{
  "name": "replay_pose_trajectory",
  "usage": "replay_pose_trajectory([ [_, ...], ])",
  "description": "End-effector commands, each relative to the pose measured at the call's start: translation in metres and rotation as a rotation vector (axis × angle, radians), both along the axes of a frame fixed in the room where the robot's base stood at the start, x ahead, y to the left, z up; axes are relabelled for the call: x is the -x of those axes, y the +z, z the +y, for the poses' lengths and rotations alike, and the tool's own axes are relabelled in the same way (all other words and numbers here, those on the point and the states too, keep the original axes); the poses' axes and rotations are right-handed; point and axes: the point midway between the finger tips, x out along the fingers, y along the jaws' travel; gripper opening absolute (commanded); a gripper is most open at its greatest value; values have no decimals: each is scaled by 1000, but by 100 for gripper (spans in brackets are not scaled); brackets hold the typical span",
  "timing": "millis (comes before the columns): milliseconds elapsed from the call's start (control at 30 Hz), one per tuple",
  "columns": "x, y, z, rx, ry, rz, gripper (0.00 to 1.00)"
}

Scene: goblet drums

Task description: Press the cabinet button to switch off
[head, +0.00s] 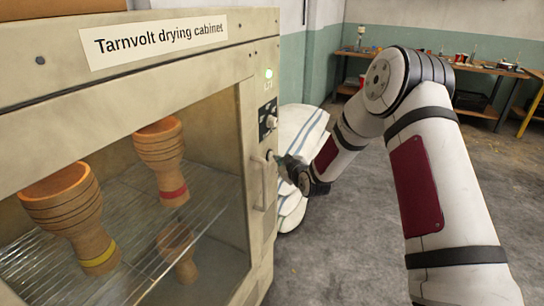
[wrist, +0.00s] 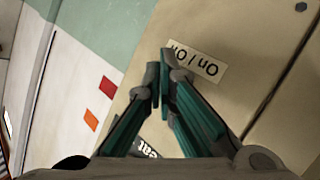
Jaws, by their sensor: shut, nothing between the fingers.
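The Tarnvolt drying cabinet (head: 120,70) fills the left of the head view. A small green light (head: 268,74) glows at the top of its right-hand front strip. A small round button (head: 269,155) appears on that strip below a dark control panel. My gripper (head: 280,160) is shut and empty, its teal fingertips right by the button; I cannot tell whether they touch it. In the wrist view my gripper (wrist: 159,75) points at the panel beside an "On / Off" label (wrist: 197,62). The button is not visible there, probably hidden behind the fingertips.
A knob (head: 270,121) sits just above the button and a vertical door handle (head: 263,183) below it. Goblet drums (head: 160,150) stand on a wire rack behind the glass. White striped sacks (head: 300,130) are behind the gripper. A workbench (head: 440,65) stands far back; the floor between is clear.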

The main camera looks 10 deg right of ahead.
Motion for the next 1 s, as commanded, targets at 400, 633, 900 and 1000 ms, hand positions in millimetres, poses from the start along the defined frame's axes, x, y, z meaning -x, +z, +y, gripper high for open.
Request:
replay_pose_trajectory([
  [400,0,0,0,0,0,0,0],
  [633,-2,0,3,0,0,-1,0],
  [900,-6,0,7,0,0,0,0],
  [1000,-5,0,7,0,0,0,0],
])
